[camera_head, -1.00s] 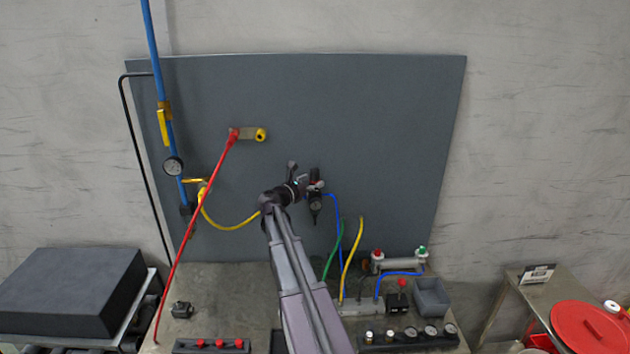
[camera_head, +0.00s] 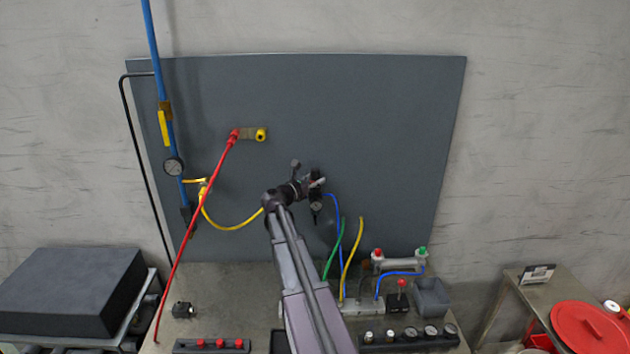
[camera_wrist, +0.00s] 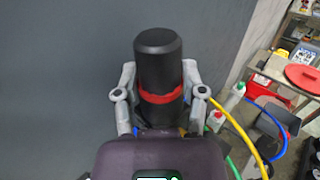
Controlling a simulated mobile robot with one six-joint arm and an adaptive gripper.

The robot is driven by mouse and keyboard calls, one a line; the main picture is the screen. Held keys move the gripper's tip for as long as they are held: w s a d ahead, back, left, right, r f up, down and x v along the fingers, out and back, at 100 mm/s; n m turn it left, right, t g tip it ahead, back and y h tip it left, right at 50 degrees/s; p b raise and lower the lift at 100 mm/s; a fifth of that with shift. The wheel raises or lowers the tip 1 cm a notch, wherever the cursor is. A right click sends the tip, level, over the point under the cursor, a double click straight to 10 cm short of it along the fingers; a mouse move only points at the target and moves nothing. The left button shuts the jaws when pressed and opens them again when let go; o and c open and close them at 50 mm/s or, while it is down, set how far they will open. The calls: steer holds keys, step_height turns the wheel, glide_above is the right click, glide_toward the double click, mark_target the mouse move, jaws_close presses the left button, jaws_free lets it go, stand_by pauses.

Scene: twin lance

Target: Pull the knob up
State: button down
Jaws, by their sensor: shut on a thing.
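The knob (camera_wrist: 158,62) is the black cylinder above a red ring, seen upright in the wrist view between my gripper's two fingers. My gripper (camera_wrist: 157,95) is shut on it, with one grey finger on each side. In the head view my gripper (camera_head: 316,182) is at the regulator unit (camera_head: 316,202) on the grey panel. There the knob is mostly covered by the gripper, and the lower part of the unit shows beneath it. The wrist housing hides the lower part in the wrist view.
A blue hose (camera_head: 335,220) runs down from the unit. Green and yellow hoses (camera_head: 357,245) rise from the bench. A red hose (camera_head: 195,235) and a yellow hose (camera_head: 233,225) are to the left. The panel (camera_head: 400,130) is bare above and right.

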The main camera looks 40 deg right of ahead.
steer(key=shift+d+r+p, duration=0.1)
steer(key=shift+r+p, duration=0.45)
steer(key=shift+r, duration=0.05)
steer(key=shift+w, duration=0.1)
steer(key=shift+c, duration=0.8)
jaws_free()
steer(key=s+a, duration=0.2)
steer(key=a, duration=1)
